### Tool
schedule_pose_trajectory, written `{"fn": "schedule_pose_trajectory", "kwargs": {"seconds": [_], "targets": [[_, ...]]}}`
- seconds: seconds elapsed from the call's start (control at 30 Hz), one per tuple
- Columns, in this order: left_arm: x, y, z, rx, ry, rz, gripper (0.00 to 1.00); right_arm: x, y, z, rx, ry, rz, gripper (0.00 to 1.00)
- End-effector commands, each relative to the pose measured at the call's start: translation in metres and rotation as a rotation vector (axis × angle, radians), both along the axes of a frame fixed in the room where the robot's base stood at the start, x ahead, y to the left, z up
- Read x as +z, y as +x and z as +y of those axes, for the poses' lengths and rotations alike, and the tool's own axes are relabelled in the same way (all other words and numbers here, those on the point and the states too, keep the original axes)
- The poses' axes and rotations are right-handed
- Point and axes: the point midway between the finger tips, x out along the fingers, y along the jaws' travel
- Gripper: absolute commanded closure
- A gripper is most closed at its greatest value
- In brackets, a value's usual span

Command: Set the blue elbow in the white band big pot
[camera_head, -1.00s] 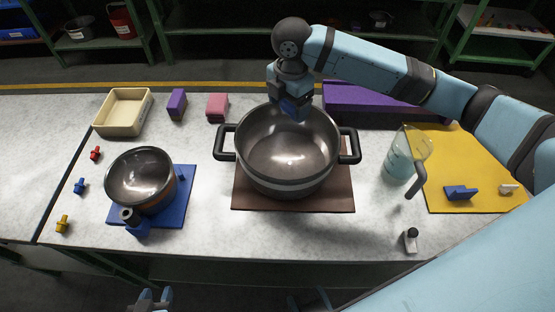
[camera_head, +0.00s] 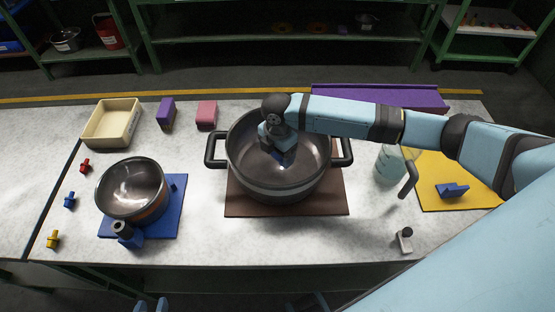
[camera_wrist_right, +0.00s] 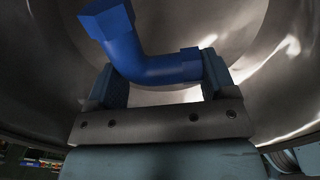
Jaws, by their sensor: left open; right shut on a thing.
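The big pot (camera_head: 276,190) is dark metal with a pale band, two black side handles and an open top. It stands on a brown board (camera_head: 334,203) in mid-table in the head view. My right gripper (camera_head: 286,158) reaches down inside the pot from above. In the right wrist view it is shut on the blue elbow (camera_wrist_right: 140,55), a bent blue pipe piece. The pot's shiny inner wall surrounds the elbow there; whether it touches the pot floor cannot be told. My left gripper (camera_head: 151,305) is open and empty at the bottom edge, in front of the table.
A smaller pot (camera_head: 145,209) sits on a blue board (camera_head: 170,222) at left. A glass pitcher (camera_head: 389,168) stands right of the big pot, under my right arm. A beige tray (camera_head: 92,139), a purple block (camera_head: 166,114) and a pink block (camera_head: 206,114) lie behind.

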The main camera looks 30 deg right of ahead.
Motion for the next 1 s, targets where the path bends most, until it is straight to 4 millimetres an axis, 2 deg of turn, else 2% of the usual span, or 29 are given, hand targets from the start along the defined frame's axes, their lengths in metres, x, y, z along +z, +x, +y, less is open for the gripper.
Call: {"fn": "schedule_pose_trajectory", "kwargs": {"seconds": [0.23, 0.63, 0.67, 0.73, 1.0], "targets": [[-0.003, -0.001, 0.0, 0.0, 0.001, 0.004, 0.57, -0.035, -0.001, 0.0, -0.001, -0.001, 0.002, 0.49], [-0.003, -0.001, 0.001, 0.001, 0.002, 0.005, 0.57, -0.041, 0.0, 0.0, 0.0, 0.0, 0.001, 0.49], [-0.003, 0.0, 0.001, 0.001, 0.002, 0.004, 0.57, -0.042, -0.001, 0.0, 0.0, 0.0, 0.001, 0.18], [-0.003, 0.0, 0.001, 0.001, 0.002, 0.004, 0.57, -0.041, -0.001, 0.0, 0.0, 0.0, 0.001, 0.02], [-0.001, 0.0, 0.001, 0.001, 0.001, 0.001, 0.57, -0.04, 0.0, 0.0, 0.0, 0.0, 0.0, 0.0]]}}
